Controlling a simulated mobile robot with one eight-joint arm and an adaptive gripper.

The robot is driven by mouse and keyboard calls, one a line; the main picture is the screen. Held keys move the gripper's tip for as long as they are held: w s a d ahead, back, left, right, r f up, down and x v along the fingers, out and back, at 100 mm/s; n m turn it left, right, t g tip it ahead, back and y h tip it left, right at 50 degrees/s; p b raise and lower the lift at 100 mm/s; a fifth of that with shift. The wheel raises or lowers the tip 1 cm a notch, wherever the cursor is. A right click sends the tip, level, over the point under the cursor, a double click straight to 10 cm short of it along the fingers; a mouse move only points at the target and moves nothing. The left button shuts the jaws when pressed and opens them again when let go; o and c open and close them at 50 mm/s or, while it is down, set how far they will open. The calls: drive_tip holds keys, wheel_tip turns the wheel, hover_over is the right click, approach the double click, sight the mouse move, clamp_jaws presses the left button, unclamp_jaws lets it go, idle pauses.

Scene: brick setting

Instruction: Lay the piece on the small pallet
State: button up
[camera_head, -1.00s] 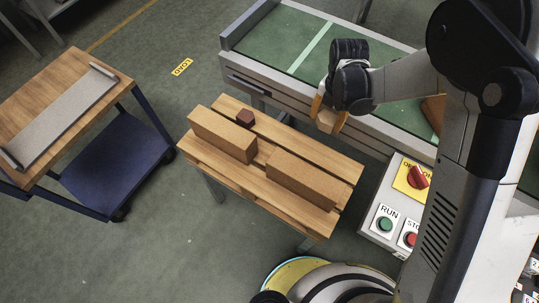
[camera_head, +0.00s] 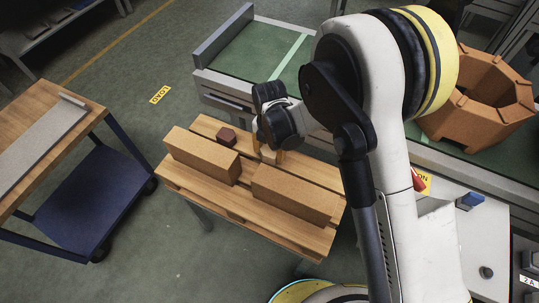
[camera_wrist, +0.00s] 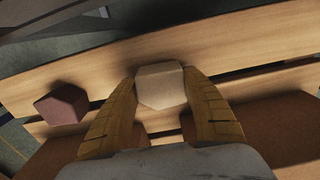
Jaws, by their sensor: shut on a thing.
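My gripper (camera_head: 267,152) is shut on a pale tan block-like piece (camera_wrist: 160,85), which the wrist view shows between the two yellow fingertips. In the head view the piece (camera_head: 268,155) is partly hidden by a finger. The gripper is over the back part of the small slatted wooden pallet (camera_head: 300,232). The pallet's planks also show in the wrist view (camera_wrist: 230,40). I cannot tell whether the piece touches the planks.
Two long brown bricks, one left (camera_head: 202,155) and one right (camera_head: 295,194), lie on the pallet. A dark red hexagonal piece (camera_head: 227,136) sits behind the left brick. A green conveyor (camera_head: 245,55) is behind. A trolley (camera_head: 75,125) stands left.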

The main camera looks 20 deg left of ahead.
drive_tip(key=shift+f, duration=0.15)
drive_tip(key=o, duration=1.3)
drive_tip(key=shift+f, duration=0.15)
wheel_tip(320, 180, up, 12)
drive_tip(key=p, duration=0.5)
drive_tip(key=shift+r, duration=0.2)
